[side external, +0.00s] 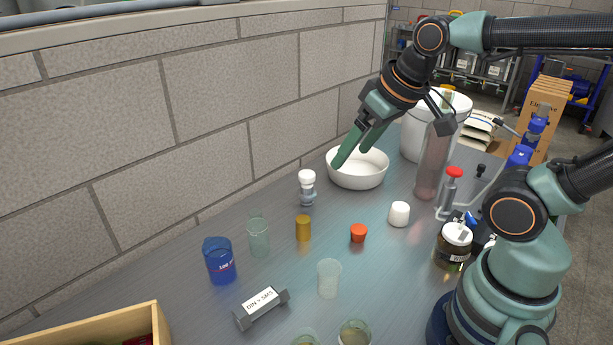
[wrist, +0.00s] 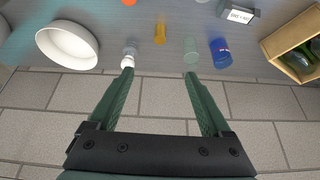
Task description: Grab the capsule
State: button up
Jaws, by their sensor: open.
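The capsule looks to be the small gold-brown cylinder (side external: 303,228) standing upright on the metal bench between a small white-capped bottle and a clear beaker. It also shows in the wrist view (wrist: 160,33), beyond the fingertips and roughly centred between them. My gripper (side external: 352,157) is open and empty, with its green fingers high above the bench near the white bowl in the side view. In the wrist view my gripper (wrist: 159,74) has its fingers wide apart, with nothing between them. The gripper is clear of the capsule.
The white-capped bottle (side external: 307,187), clear beaker (side external: 259,236) and blue beaker (side external: 220,262) stand near the capsule. A red-orange cap (side external: 358,233) and white jar (side external: 399,214) are to its right. The white bowl (side external: 357,180) lies behind. A block wall runs along the back.

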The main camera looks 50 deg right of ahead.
jog(key=m, duration=0.1)
jog(key=m+g, duration=0.6)
jog(key=m, duration=1.2)
send_over(304, 218)
jog(key=f, duration=1.7)
jog(key=shift+w+a+f, duration=0.1)
jog(key=shift+a+f, duration=0.1)
jog(key=shift+f, duration=0.1)
jog(key=f, duration=0.4)
jog(key=shift+d, duration=0.25)
jog(key=shift+f, duration=0.6)
jog(key=c, duration=0.8)
